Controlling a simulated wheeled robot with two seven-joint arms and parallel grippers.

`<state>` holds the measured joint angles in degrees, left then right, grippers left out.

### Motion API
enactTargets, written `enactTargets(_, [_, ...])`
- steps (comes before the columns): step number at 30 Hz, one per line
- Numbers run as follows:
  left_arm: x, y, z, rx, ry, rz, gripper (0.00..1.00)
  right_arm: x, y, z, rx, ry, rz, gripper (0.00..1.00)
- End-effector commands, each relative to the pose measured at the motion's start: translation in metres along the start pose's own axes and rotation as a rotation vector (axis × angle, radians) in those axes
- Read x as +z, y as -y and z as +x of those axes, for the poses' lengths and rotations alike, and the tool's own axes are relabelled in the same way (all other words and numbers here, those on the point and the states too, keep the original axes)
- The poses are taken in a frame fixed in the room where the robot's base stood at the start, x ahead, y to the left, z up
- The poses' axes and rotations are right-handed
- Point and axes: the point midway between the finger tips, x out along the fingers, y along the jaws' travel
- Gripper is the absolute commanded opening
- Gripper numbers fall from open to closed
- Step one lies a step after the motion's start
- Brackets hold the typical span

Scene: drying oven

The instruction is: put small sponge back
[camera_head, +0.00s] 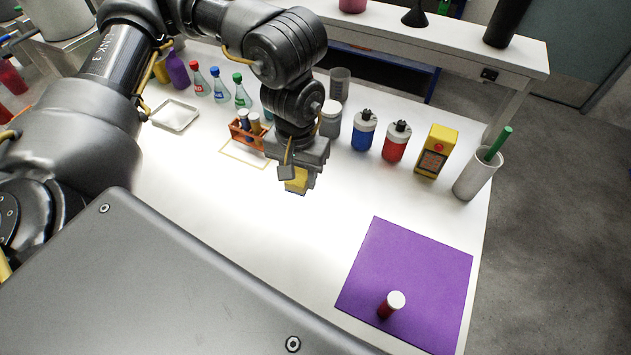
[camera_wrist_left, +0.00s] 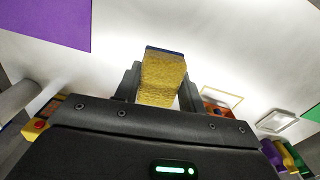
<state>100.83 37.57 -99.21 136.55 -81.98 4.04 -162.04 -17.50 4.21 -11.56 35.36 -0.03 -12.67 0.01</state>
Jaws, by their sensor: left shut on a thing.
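The small sponge (camera_head: 297,184) is yellow, and in the left wrist view (camera_wrist_left: 162,82) it shows a dark layer at its far end. My left gripper (camera_head: 300,174) is shut on it and holds it over the white table, near the middle. The sponge appears to be above the table surface. In the left wrist view, my left gripper's fingers (camera_wrist_left: 160,85) stand on both sides of the sponge. A thin yellow outline (camera_head: 236,157) is marked on the table just left of the gripper, partly hidden by the rack. My right gripper is not in view.
An orange rack (camera_head: 240,138) with vials stands left of my left gripper. Blue (camera_head: 364,131) and red (camera_head: 396,142) bottles, a yellow box (camera_head: 435,152) and a white cup (camera_head: 474,176) stand to the right. A purple mat (camera_head: 410,262) holds a red, white-capped vial (camera_head: 390,304). The table's front middle is clear.

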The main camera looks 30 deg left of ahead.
Motion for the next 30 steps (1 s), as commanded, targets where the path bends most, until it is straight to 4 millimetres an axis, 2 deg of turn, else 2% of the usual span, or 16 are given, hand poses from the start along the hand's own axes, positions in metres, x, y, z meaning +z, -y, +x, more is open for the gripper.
enactTargets(3, [0.007, 0.020, 0.014, 0.000, 0.002, -0.230, 0.19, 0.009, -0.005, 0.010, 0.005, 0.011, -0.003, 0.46])
enactTargets(9, [0.018, 0.042, 0.026, 0.000, 0.002, -0.563, 0.19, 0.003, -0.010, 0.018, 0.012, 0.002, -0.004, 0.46])
enactTargets(12, [0.020, 0.047, 0.028, 0.000, 0.001, -0.650, 0.19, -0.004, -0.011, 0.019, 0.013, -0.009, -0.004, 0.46])
enactTargets(17, [0.020, 0.048, 0.029, 0.000, 0.001, -0.684, 0.19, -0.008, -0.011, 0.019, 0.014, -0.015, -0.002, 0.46])
enactTargets(22, [0.001, 0.039, 0.037, -0.002, 0.004, -0.686, 0.19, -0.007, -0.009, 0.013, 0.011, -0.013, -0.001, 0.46])
enactTargets(30, [-0.061, 0.009, 0.067, -0.002, 0.005, -0.686, 0.19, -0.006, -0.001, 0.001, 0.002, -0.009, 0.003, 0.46])
